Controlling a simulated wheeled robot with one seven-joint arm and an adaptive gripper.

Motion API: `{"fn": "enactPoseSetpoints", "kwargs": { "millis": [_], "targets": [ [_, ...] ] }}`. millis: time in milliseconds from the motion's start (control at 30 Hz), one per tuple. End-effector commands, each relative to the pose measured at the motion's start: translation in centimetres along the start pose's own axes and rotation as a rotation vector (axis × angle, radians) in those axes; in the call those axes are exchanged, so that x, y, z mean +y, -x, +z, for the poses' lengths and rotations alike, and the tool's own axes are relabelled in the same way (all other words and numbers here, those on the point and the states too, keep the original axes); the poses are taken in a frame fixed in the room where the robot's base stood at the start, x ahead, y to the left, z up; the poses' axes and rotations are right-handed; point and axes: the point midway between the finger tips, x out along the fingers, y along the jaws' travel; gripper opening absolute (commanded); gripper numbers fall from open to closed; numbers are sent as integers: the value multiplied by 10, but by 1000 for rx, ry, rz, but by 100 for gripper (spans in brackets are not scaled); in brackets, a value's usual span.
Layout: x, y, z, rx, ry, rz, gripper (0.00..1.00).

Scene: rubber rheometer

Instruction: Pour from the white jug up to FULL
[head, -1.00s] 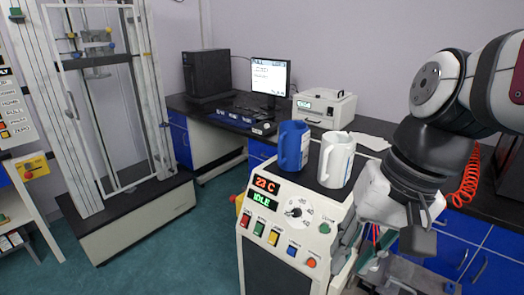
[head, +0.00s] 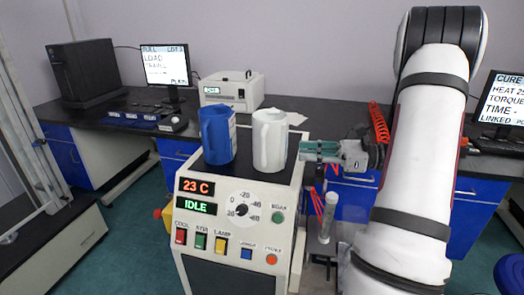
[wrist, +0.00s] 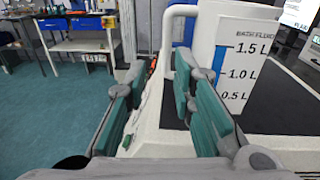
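My gripper (head: 303,150) is just right of the jug. In the wrist view, my gripper's (wrist: 158,85) teal pads are apart, with the handle ahead of the gap; I cannot tell whether they touch it. The jug's contents are hidden. I cannot make out a FULL mark on a vessel.
A blue jug (head: 217,135) stands close left of the white one. The unit's front panel (head: 235,215) reads 23 C and IDLE. A pale upright cylinder (head: 328,215) is beside the unit, below my gripper. A white box (head: 232,90) and a monitor (head: 166,67) stand behind.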

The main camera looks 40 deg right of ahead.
Motion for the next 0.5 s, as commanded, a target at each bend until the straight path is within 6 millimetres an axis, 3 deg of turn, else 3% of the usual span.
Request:
{"fn": "enactPoseSetpoints", "kwargs": {
  "millis": [67,167,500],
  "targets": [
    [-7,8,-6,-24,-17,-30,23],
    [-10,4,-6,-36,-23,-43,23],
    [-12,-56,-5,-34,-23,-41,23]
  ]
}}
